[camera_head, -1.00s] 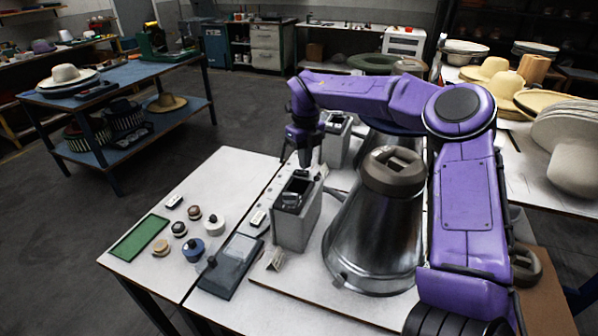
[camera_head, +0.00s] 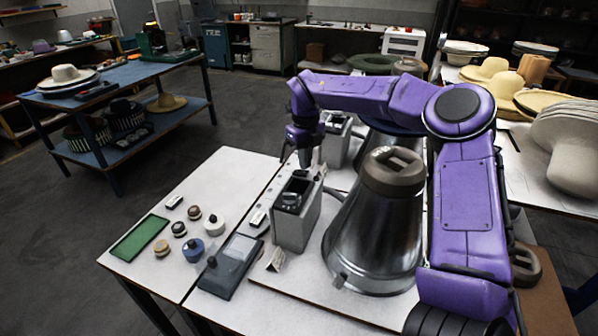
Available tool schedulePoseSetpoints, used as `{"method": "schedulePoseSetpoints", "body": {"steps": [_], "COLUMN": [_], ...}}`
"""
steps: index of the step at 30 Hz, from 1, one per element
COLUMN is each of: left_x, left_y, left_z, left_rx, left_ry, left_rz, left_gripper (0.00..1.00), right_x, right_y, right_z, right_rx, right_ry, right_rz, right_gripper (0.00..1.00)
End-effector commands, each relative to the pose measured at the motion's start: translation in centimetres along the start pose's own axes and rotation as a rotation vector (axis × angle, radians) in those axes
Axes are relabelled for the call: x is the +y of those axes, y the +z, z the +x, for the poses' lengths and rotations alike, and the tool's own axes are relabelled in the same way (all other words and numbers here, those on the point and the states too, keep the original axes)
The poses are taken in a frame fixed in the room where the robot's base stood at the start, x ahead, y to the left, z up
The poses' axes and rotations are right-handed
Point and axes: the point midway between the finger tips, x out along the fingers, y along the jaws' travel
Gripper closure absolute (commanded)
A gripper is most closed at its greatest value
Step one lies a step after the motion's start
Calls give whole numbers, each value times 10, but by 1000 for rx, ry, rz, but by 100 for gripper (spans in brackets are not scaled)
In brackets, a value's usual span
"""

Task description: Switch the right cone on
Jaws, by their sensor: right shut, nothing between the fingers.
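A shiny metal cone (camera_head: 370,240) with a brown-grey cap stands in front on the table. A second cone stands behind it, mostly hidden by my arm and a dark blue brim (camera_head: 397,127). A grey control box (camera_head: 297,222) with a dark recessed top is just left of the front cone. A similar box (camera_head: 334,152) stands farther back. My right gripper (camera_head: 305,164) points down, shut and empty, just above the back edge of the nearer box's top. My left gripper is not in view.
A dark flat device (camera_head: 226,280) with a knob lies left of the nearer box. Several small round pots, a blue-and-white one (camera_head: 193,250) among them, and a green tray (camera_head: 140,237) lie on the white table. Hats (camera_head: 573,150) cover the table at right.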

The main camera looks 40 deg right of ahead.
Motion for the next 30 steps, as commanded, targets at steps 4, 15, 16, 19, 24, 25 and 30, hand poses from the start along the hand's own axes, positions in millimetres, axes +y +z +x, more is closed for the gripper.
{"method": "schedulePoseSetpoints", "body": {"steps": [4, 15, 16, 19, 24, 25, 30], "left_x": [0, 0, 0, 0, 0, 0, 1], "left_y": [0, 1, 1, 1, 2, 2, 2], "left_z": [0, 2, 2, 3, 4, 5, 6], "left_rx": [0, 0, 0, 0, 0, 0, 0], "left_ry": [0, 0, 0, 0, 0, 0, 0], "left_rz": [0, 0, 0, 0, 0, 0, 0], "left_gripper": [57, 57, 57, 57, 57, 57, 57], "right_x": [0, 0, 0, 0, 0, 0, 0], "right_y": [0, 0, 0, 0, 0, 0, 0], "right_z": [0, 3, 3, 5, 7, 8, 10], "right_rx": [0, 0, 0, 0, 0, 0, 0], "right_ry": [0, 0, 0, 0, 0, 0, 0], "right_rz": [0, 0, 0, 0, 0, 0, 0], "right_gripper": [100, 100, 100, 100, 100, 100, 100]}}
